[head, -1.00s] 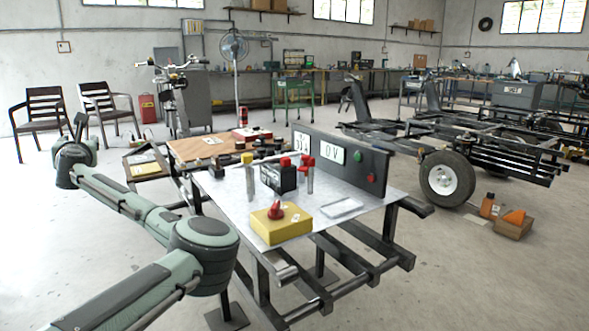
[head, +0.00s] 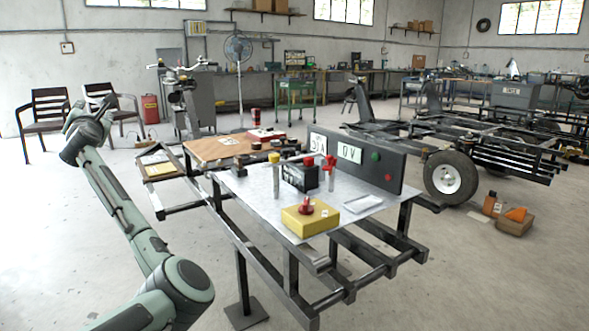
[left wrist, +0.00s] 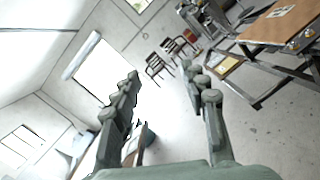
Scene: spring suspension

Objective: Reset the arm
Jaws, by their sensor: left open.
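My left arm comes in from the lower left in the head view and reaches up and away, left of the workbench. My left gripper (head: 87,113) is at its far end, in front of the chairs. In the left wrist view its two fingers (left wrist: 165,105) stand wide apart with nothing between them. The gripper is open, empty and clear of the bench. My right gripper is not in view.
The metal bench (head: 262,205) holds a yellow box with a red knob (head: 308,216), a black battery-like block (head: 299,176) and a dark panel (head: 377,163). A chair (head: 45,112) stands at back left. A wheeled frame (head: 480,140) is at right. Floor around my left arm is clear.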

